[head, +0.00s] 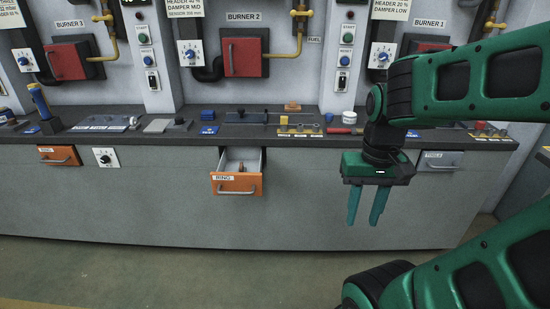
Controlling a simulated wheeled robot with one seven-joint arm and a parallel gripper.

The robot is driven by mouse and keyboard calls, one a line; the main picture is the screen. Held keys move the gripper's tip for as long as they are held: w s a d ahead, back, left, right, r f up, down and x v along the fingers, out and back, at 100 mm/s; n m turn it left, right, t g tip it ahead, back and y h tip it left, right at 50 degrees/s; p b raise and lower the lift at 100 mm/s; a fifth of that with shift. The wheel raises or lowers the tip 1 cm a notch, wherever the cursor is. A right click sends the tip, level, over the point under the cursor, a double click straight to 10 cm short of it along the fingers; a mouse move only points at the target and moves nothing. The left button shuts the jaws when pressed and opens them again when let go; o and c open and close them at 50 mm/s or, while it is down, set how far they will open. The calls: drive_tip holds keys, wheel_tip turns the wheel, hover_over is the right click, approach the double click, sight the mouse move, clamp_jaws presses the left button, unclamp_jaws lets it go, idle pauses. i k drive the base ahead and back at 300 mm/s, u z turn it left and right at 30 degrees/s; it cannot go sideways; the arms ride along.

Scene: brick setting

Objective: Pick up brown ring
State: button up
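An orange drawer labelled RING (236,188) stands pulled out from the grey cabinet, left of centre. A small brown object (241,168) shows inside it behind the front panel; it may be the brown ring, but its shape is too small to tell. My gripper (367,222) hangs in front of the cabinet, to the right of the open drawer and apart from it. Its two teal fingers point down with a gap between them, and nothing is held. Part of the drawer's inside is hidden by its front.
The dark countertop (180,134) holds several tools, a white roll (349,117) and a small orange block (292,107). Another orange drawer (59,156) at left and a grey drawer (440,161) at right look shut. The floor in front is clear.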

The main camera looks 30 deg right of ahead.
sight(242, 167)
drive_tip(key=u, duration=0.05)
drive_tip(key=i, duration=1.3)
drive_tip(key=u, duration=0.6)
